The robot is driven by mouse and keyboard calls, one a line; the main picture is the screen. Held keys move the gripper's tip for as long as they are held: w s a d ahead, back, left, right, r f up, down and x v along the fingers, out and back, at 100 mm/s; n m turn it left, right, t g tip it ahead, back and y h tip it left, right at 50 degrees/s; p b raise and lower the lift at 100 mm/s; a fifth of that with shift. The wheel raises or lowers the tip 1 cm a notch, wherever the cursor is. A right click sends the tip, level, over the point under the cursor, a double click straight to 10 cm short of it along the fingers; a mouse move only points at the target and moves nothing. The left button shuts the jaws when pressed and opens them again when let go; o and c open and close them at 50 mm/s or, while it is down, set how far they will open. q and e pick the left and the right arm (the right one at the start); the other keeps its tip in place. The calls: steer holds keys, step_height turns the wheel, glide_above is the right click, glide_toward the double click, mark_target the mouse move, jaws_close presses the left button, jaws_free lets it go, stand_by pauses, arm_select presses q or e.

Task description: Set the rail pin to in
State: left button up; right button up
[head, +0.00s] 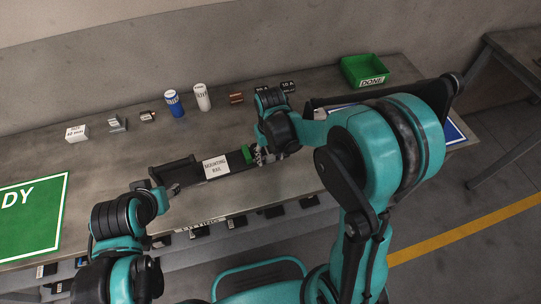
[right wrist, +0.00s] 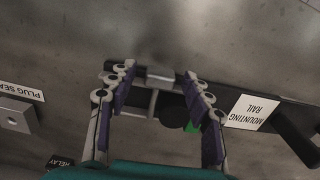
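The black mounting rail (head: 178,172) lies on the grey table and bears a white "MOUNTING RAIL" label (head: 216,167). The label also shows in the right wrist view (right wrist: 252,112). My right gripper (head: 262,156) is over the rail's right part, beside a green piece (head: 247,154). In the right wrist view its two fingers (right wrist: 160,76) are spread apart, with the rail's edge and a dark round part (right wrist: 174,110) between them. I cannot tell which part is the rail pin. My left gripper (head: 152,188) is near the rail's left end; its fingers are too small to read.
Along the back stand a white box (head: 76,133), a blue can (head: 174,104), a white can (head: 202,97) and small parts. A green "DONE" bin (head: 366,72) is at back right. A green sign (head: 32,220) covers the left. Several dark parts line the front edge.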

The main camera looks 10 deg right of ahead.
mark_target(271, 157)
step_height(271, 157, up, 12)
stand_by(0.6)
stand_by(0.5)
steer(key=s+d+t, duration=0.2)
steer(key=s+t, duration=0.1)
steer(key=s, duration=0.3)
steer(key=s+d+r+m+t, duration=0.1)
steer(key=s+d+t, duration=0.2)
steer(key=s, duration=0.3)
steer(key=shift+t, duration=0.6)
